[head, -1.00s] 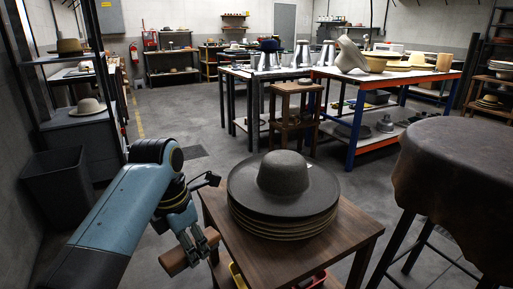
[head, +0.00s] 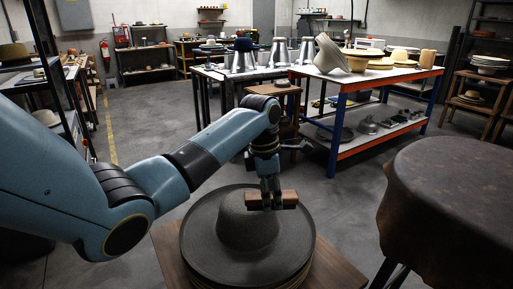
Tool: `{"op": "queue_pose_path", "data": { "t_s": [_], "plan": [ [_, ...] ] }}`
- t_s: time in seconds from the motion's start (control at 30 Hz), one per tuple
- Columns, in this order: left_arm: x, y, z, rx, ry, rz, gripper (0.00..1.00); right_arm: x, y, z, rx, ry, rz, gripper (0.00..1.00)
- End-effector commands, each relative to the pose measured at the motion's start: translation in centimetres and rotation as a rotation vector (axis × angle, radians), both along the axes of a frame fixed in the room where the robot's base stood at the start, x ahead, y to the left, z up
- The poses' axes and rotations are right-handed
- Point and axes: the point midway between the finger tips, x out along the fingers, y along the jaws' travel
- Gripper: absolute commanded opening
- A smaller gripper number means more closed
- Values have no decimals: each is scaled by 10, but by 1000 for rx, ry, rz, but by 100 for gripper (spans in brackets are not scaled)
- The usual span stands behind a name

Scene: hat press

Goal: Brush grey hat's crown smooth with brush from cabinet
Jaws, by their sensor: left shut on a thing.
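A grey hat (head: 243,228) with a wide brim lies on top of a stack of hats on a small wooden table (head: 340,277). My left gripper (head: 270,197) points down and is shut on a wooden brush (head: 289,199). The brush is level and sits at the upper right part of the crown, overlapping it in the picture. I cannot tell whether its underside touches the felt. The fingers hide the middle of the brush. My right gripper is not in view.
A dark leather-covered round stand (head: 445,205) is close on the right. A workbench with orange edging (head: 375,75) and a wooden stool (head: 285,100) stand behind the hats. Open floor (head: 345,205) lies between the table and the workbench.

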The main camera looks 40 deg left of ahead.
Motion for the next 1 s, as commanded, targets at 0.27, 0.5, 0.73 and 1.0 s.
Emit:
{"op": "queue_pose_path", "data": {
  "t_s": [0.27,0.5,0.73,1.0],
  "plan": [
    [1,81,57,-7,-13,-28,12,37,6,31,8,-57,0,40],
    [1,89,54,-11,-16,-32,12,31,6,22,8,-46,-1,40],
    [1,88,36,-10,-17,-32,12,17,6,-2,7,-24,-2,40],
    [0,88,10,-10,-16,-31,12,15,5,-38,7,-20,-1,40]
  ]
}}
